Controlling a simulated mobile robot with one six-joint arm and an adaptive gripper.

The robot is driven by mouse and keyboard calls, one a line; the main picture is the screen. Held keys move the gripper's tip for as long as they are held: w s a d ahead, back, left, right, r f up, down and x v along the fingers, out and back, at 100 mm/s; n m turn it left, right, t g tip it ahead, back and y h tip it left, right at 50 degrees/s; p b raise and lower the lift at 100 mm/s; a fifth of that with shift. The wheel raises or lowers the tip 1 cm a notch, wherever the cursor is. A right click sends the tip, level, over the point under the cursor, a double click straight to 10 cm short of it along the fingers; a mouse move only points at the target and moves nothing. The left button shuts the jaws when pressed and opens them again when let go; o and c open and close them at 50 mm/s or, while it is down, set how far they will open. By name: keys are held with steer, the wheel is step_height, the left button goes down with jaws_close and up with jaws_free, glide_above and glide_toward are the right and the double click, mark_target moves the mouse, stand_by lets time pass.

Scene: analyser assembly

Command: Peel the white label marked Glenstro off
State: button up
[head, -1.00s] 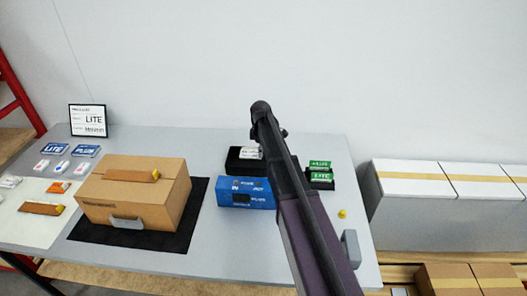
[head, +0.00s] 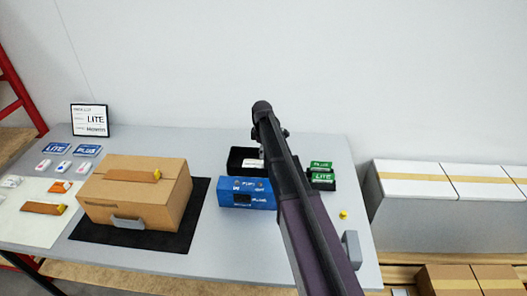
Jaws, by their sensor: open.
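No label readable as Glenstro shows. A framed white sign (head: 89,120) at the back left carries the word LITE and a lower line that I cannot read surely. Small white pieces with coloured marks (head: 62,166) lie on the table at the left, their print too small to read. A blue unit (head: 245,194) with white lettering stands at the table's middle. My arm crosses the view from the bottom right up past the black tray. My gripper's fingers cannot be made out; they are outside the view or hidden by my arm.
A cardboard box (head: 137,195) with a grey handle stands on a black mat (head: 190,215). A black tray (head: 236,158) holds a small white item behind the blue unit. Green LITE and PLUS pieces (head: 320,177) sit right of my arm. White cartons (head: 415,190) stand beyond the table's right edge.

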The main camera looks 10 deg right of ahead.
steer(key=shift+w+r+p, duration=0.1)
steer(key=shift+r+p, duration=2.2)
steer(key=shift+r, duration=0.1)
steer(key=s+a+m, duration=0.3)
steer(key=s+m, duration=1.1)
steer(key=s, duration=1.4)
